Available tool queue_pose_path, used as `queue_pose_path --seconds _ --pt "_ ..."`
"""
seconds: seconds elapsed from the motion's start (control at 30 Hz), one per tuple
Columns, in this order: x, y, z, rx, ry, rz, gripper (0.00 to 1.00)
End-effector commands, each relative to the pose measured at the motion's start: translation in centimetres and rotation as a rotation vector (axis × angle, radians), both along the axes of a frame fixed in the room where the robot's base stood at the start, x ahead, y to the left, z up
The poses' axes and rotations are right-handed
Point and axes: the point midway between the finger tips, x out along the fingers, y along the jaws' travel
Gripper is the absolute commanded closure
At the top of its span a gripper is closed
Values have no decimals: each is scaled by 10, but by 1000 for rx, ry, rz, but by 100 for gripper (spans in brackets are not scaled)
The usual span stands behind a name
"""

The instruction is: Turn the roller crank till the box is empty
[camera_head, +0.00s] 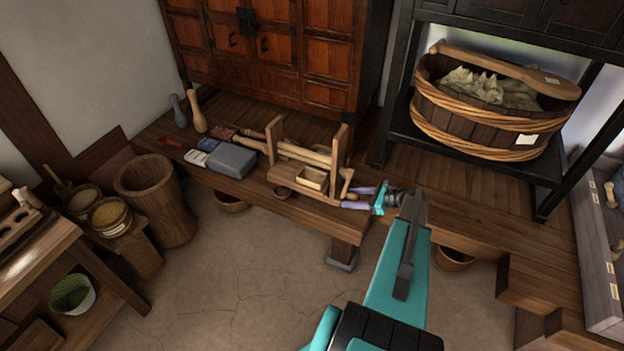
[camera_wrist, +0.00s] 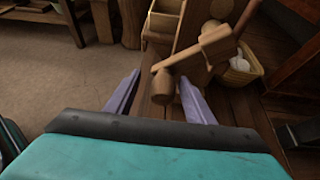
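The wooden roller frame (camera_head: 337,147) stands on the plank floor, with pale rollers (camera_head: 303,153) between its posts. A small pale box (camera_head: 312,180) sits at its front; whether anything lies in it is too small to tell. It also shows in the wrist view (camera_wrist: 164,22). The wooden crank (camera_head: 346,184) is on the frame's right side; its arm (camera_wrist: 203,48) slants across the wrist view. My gripper (camera_head: 356,197) is open, its lavender fingers apart. In the wrist view the crank's rounded end (camera_wrist: 161,88) shows between the fingertips (camera_wrist: 159,77); contact cannot be told.
A grey block (camera_head: 232,160) and several small tools lie left of the roller frame. A wooden mortar (camera_head: 155,195) stands further left. A large tub (camera_head: 470,125) sits on a dark stand at right. The earthen floor (camera_head: 220,270) in front is clear.

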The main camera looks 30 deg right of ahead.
Motion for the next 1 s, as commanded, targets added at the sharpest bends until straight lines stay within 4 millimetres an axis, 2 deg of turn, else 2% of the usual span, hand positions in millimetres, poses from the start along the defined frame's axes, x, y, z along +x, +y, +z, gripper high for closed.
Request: queue_pose_path --seconds 0.37,1.0 --pt "-2 -5 2 -2 -1 -8 52" --pt "-33 -26 20 -3 -1 -11 52"
